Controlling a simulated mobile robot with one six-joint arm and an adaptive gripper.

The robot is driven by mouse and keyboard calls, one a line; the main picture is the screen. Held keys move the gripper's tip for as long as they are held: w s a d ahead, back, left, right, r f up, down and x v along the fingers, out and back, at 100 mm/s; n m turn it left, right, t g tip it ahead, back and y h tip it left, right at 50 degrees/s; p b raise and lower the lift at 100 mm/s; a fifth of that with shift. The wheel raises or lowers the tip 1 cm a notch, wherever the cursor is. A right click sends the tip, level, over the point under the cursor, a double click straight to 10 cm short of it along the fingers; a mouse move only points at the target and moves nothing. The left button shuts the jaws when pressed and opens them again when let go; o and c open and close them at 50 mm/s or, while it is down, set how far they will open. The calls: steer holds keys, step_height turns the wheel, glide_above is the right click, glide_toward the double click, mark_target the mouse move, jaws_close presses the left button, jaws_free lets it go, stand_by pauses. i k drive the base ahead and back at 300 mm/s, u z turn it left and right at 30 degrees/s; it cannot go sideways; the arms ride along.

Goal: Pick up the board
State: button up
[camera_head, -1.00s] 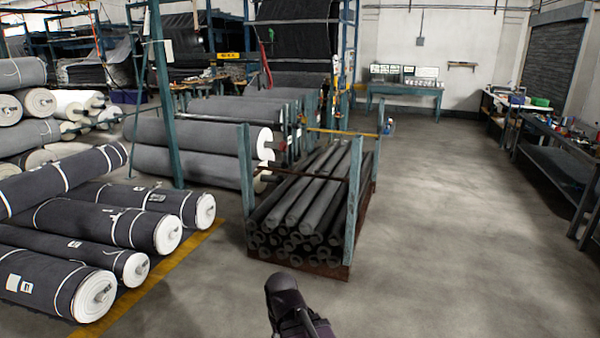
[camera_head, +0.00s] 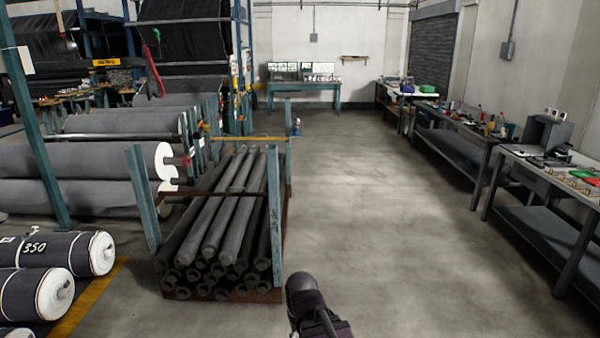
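No board can be made out for certain in this view. Small boards or panels (camera_head: 302,70) stand on the far green table (camera_head: 300,92), too distant to tell what they are. A dark part of my arm (camera_head: 312,305) shows at the bottom centre, over the floor. The fingers of my gripper cannot be made out, so I cannot tell whether it is open or shut.
A rack (camera_head: 140,205) of dark grey rolls stands close at left of centre. White-ended rolls (camera_head: 95,252) lie at the lower left. Workbenches (camera_head: 530,170) with tools and small items line the right wall. The concrete floor (camera_head: 385,200) between is clear.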

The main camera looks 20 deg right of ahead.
mark_target(574, 185)
steer(key=z, duration=0.45)
steer(key=i, duration=0.75)
steer(key=z, duration=0.6)
steer(key=i, duration=0.85)
steer(key=z, duration=0.45)
steer(key=i, duration=0.85)
steer(key=z, duration=0.4)
steer(key=i, duration=1.05)
steer(key=z, duration=0.4)
steer(key=i, duration=0.75)
steer(key=z, duration=0.25)
